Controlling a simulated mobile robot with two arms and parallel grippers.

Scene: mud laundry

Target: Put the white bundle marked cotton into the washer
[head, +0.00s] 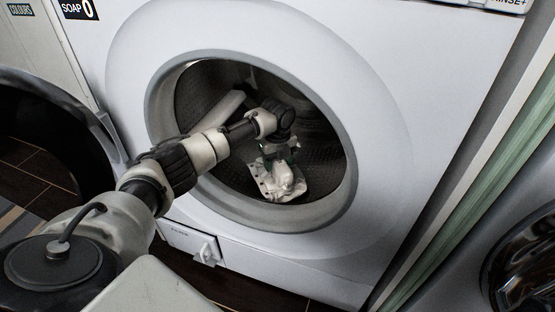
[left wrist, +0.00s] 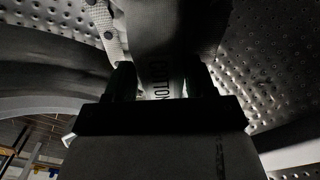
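The white bundle (head: 284,183) is inside the washer (head: 400,190), low in the drum near the front rim of the round opening. My left arm reaches through the opening, and my left gripper (head: 277,157) is right above the bundle, pointing down. In the left wrist view the dark fingers of the gripper (left wrist: 161,80) stand on either side of the bundle (left wrist: 165,40), which fills the gap between them. The cotton lettering shows between the fingers. Whether the bundle rests on the drum is hard to tell. My right gripper is not in view.
The perforated drum wall (left wrist: 265,65) surrounds the gripper. A pale drum paddle (head: 222,108) is behind my forearm. A small filter flap (head: 204,250) is below the opening. Other round machine doors stand at far left (head: 60,95) and lower right (head: 520,262).

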